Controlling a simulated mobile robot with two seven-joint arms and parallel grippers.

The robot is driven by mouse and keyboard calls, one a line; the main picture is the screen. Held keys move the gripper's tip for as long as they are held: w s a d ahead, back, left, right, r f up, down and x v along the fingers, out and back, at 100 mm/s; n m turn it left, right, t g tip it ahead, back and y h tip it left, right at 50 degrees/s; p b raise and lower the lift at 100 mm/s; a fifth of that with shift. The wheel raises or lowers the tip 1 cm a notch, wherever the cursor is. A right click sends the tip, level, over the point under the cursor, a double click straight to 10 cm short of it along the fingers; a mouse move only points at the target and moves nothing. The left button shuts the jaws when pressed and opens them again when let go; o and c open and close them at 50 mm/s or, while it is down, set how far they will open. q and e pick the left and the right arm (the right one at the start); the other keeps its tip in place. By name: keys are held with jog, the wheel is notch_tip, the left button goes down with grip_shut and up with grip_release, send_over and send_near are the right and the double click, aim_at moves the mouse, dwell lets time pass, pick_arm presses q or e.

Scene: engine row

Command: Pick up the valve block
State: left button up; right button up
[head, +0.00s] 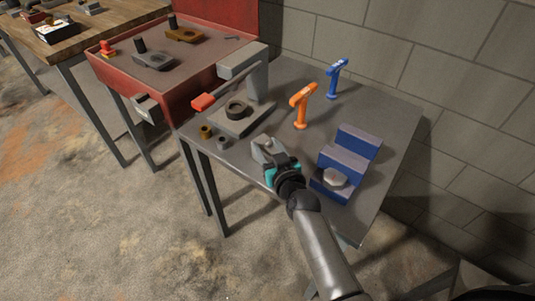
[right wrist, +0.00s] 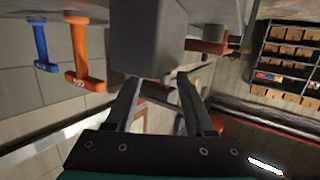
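I cannot tell for sure which part is the valve block. A pale grey faceted piece (head: 335,179) sits on the lowest step of a blue stepped rack (head: 357,141). A dark grey block with a post (head: 153,62) and a brown one (head: 184,36) lie on the red bench. My right gripper (head: 262,147) is over the front of the grey table, left of the rack and apart from the pale piece. In the right wrist view the right gripper (right wrist: 160,85) has its fingers apart, with nothing clearly held. My left gripper is out of view.
A grey press (head: 257,75) with a red-ended lever (head: 203,102) stands on the table's left; it looms ahead in the right wrist view (right wrist: 150,35). An orange tool (head: 302,105) and a blue tool (head: 336,78) stand behind. Small bushings (head: 206,131) lie at the left edge.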

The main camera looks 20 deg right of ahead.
jog(key=shift+s+d+f, duration=0.1)
jog(key=shift+s+f, duration=0.05)
jog(key=shift+f, duration=0.2)
grip_shut()
jog(key=shift+f, duration=0.1)
jog(key=shift+r, duration=0.25)
